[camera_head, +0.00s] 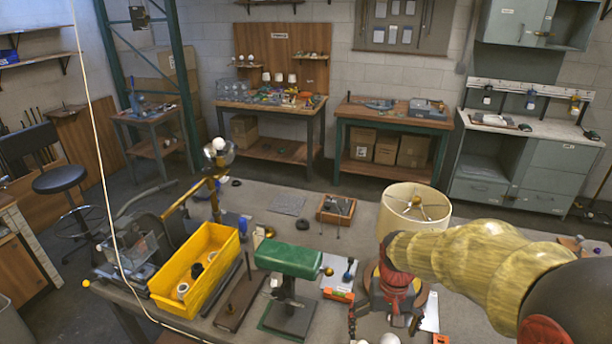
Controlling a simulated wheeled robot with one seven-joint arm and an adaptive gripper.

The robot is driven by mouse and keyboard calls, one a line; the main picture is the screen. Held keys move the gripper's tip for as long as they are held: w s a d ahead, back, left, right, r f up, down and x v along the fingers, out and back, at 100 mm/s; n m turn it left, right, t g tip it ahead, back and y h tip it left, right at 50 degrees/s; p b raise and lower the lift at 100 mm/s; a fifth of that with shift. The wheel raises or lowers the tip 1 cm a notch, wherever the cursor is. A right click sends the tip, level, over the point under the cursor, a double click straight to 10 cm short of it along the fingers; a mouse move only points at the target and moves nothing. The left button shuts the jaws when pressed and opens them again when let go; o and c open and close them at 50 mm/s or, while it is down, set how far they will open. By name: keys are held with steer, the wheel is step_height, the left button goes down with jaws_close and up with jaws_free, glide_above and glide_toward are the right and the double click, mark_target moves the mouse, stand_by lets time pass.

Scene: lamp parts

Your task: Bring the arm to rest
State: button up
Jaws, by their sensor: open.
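My arm reaches in from the right edge, over the front right of the grey workbench (270,197). My gripper (384,322) hangs at its end, pointing down, with its dark fingers apart. I see nothing held between them. A cream lampshade (413,205) stands just behind the gripper. A green-shaded lamp (290,259) stands to the left of the gripper, apart from it. My arm and gripper hide part of the bench and whatever lies directly beneath and behind them.
A yellow bin (222,279) with small parts stands on the left of the bench, beside a brass lamp (214,190). A wooden box (336,209) is near the back edge. A thin cable crosses the left side. The back middle of the bench is fairly clear.

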steer(key=s+r+n+t+b, duration=0.1)
steer(key=s+r+t+b, duration=0.2)
steer(key=s+r, duration=1.1)
steer(key=s+t, duration=0.2)
steer(key=t, duration=0.1)
steer(key=shift+r+b, duration=0.25)
steer(key=shift+b, duration=0.05)
steer(key=shift+s+d, duration=0.1)
